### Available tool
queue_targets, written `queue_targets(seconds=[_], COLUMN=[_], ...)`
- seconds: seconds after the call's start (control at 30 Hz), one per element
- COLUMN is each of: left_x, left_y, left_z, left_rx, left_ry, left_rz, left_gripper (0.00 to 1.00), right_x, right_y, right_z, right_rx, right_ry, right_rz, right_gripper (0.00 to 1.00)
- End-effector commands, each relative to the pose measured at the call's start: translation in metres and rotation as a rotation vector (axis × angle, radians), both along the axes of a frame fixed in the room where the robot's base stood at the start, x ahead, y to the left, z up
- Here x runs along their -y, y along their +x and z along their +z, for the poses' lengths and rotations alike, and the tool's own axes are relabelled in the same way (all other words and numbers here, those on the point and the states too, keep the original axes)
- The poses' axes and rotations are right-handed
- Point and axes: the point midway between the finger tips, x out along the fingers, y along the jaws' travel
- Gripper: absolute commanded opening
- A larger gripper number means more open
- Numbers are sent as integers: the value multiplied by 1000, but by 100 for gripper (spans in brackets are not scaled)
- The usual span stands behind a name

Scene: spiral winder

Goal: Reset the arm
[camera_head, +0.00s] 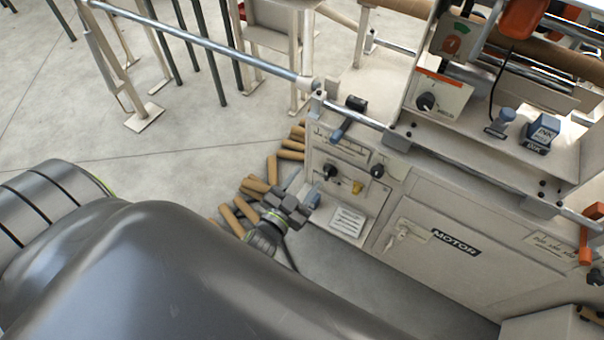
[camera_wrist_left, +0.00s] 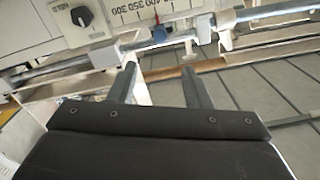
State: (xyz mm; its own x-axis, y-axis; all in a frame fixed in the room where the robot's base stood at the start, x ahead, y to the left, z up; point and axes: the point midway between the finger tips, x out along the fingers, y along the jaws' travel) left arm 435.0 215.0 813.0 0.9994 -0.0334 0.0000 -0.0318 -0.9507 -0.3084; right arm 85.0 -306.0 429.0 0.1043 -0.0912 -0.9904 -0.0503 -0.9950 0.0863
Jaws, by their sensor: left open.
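My left gripper (camera_head: 303,197) is small and dark in the head view, at the end of my grey arm, in front of the machine's control panel (camera_head: 345,168). It overlaps the panel's lower left in the picture; I cannot tell the exact gap. In the left wrist view my left gripper (camera_wrist_left: 158,75) has its two dark fingers apart, with nothing held between them. My grey arm fills the lower left of the head view and hides the floor there. My right gripper is not in view.
The beige winding machine (camera_head: 450,245) with a MOTOR door stands at the right. A metal rail (camera_head: 200,42) runs along its front and out to the left. Several cardboard tubes (camera_head: 290,154) lie on the floor beside it. Open floor (camera_head: 110,165) lies at the left.

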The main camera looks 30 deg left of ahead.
Motion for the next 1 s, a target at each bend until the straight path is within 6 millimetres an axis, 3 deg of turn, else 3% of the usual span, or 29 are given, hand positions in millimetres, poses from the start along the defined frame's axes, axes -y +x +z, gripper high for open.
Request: queue_targets(seconds=[0.63,0.73,0.87,1.0], left_x=[0,-1,-7,-20], left_y=[-6,-7,-16,-48], left_z=[0,-8,-55,-145], left_rx=[0,-19,-138,-384], left_ry=[1,-3,-28,-73], left_rz=[0,2,20,67], left_gripper=[44,44,44,44], right_x=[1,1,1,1], right_y=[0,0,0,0], right_z=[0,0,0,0], right_rx=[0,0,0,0], right_ry=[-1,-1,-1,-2], right_rz=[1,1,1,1], right_gripper=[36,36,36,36])
